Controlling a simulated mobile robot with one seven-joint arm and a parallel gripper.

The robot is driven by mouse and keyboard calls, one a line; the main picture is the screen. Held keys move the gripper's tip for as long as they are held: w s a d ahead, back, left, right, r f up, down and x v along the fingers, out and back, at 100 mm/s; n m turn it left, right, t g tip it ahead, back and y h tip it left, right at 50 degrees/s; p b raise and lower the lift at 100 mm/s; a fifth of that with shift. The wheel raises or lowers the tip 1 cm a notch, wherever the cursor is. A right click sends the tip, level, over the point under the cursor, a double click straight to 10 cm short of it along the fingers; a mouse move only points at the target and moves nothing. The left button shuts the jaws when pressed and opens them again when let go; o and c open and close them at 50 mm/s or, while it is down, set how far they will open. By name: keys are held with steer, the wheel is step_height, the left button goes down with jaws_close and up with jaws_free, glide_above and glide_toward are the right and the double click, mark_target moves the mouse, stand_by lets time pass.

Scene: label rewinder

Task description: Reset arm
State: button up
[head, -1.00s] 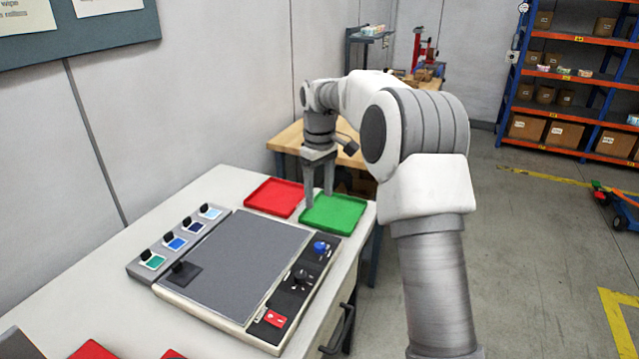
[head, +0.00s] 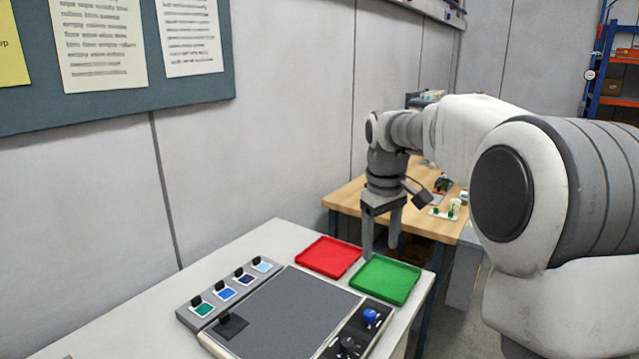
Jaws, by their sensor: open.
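My gripper (head: 381,251) hangs from the arm and points down, with its two grey fingers apart and nothing between them. It is near the back corner of the green tray (head: 386,281), by the gap to the red tray (head: 329,257) on its left. Its height above the bench is hard to judge. Both trays look empty. My white and grey arm spans the right side of the head view and hides what is behind it.
A wooden table (head: 349,195) stands behind. A wall with a notice board (head: 120,97) bounds the left.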

steer(key=s+r+m+t, duration=0.2)
steer(key=s+r+m, duration=0.15)
steer(key=s, duration=1.25)
steer(key=s+f+m+t, duration=0.2)
steer(key=s+f, duration=0.2)
steer(key=s, duration=0.8)
steer(key=shift+s+d, duration=0.35)
steer(key=shift+d, duration=0.05)
steer(key=shift+f, duration=0.1)
